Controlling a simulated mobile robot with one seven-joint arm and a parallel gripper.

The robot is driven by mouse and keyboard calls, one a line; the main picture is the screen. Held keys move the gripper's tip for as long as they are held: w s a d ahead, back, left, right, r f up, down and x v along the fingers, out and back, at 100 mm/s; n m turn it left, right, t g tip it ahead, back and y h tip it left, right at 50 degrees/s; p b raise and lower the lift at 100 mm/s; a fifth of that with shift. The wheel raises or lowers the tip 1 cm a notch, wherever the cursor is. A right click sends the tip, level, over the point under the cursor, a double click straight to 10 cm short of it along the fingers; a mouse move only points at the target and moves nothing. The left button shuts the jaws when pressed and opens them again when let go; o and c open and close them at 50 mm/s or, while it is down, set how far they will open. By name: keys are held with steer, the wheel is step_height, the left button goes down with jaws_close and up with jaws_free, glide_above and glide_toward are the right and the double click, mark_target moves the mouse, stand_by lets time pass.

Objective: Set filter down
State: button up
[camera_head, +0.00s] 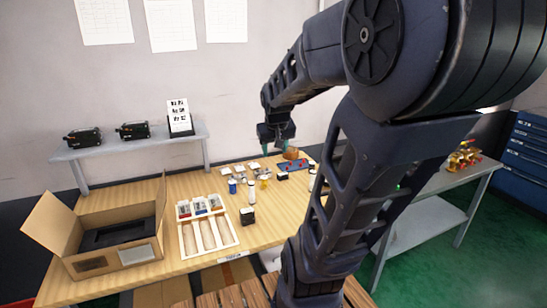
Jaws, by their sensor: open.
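My gripper (275,150) points down over the far part of the wooden table (180,190), its two fingertips apart. No object shows clearly between the fingers. Small parts (258,170) lie just below and around it, and a blue tray with red items (296,165) is to its right. Nearer on the table stand a blue cylinder (232,186), a white cylinder (252,193), a small yellow part (265,183) and a black block (247,216). I cannot tell which of these is the filter. My arm hides the table's right part.
A white compartment tray (236,241) lies at the front middle. An open cardboard box (140,251) with a black insert stands at left. A rear shelf (140,143) holds two black devices. A grey bench (440,181) with a red and yellow fitting (462,158) is at right.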

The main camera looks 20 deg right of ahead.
steer(key=s+a+r+n+y, duration=0.1)
steer(key=s+a, duration=0.3)
steer(key=s, duration=0.6)
steer(key=shift+a+r, duration=0.35)
steer(key=shift+r, duration=0.35)
